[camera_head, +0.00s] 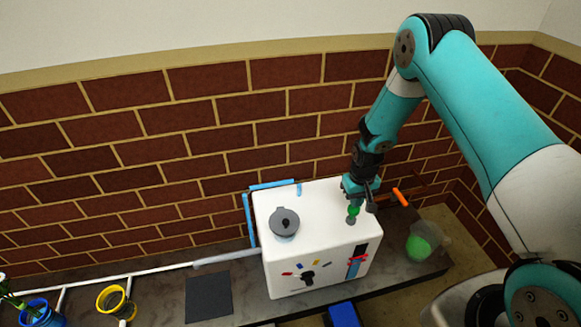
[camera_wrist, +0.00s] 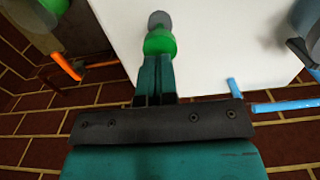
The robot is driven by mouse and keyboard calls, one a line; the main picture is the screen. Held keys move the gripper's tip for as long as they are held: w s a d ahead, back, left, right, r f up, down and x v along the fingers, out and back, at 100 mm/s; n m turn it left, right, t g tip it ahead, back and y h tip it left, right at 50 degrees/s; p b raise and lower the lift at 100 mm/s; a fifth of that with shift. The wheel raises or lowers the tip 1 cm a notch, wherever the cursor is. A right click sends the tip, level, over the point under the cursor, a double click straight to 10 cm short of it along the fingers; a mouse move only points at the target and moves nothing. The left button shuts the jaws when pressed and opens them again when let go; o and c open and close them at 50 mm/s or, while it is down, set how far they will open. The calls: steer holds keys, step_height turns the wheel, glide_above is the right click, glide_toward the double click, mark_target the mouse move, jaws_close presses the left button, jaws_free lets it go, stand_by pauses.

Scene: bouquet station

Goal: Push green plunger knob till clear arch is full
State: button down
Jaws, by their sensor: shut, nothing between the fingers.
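The green plunger knob (camera_head: 353,210) stands on the top of a white box-shaped machine (camera_head: 325,265), near its right side. It also shows in the wrist view (camera_wrist: 160,43), with a grey round part (camera_wrist: 159,19) just beyond it. My gripper (camera_head: 358,199) is shut and empty above the box top, right at the knob. In the wrist view my fingertips (camera_wrist: 155,62) meet the knob's near edge; I cannot tell whether they touch. A blue tube (camera_head: 247,220) rises beside the box's left side and bends along its back edge. I cannot tell whether this is the clear arch.
A dark grey lidded part (camera_head: 285,222) sits on the box's top left. An orange bar (camera_head: 400,196) and a container with green contents (camera_head: 418,245) are at the right. A dark mat (camera_head: 209,297) and yellow cup (camera_head: 112,299) are left. A brick wall stands close behind.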

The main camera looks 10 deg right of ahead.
steer(key=shift+r, duration=0.35)
step_height(320, 180, up, 9)
steer(key=p, duration=0.7)
steer(key=shift+f, duration=0.1)
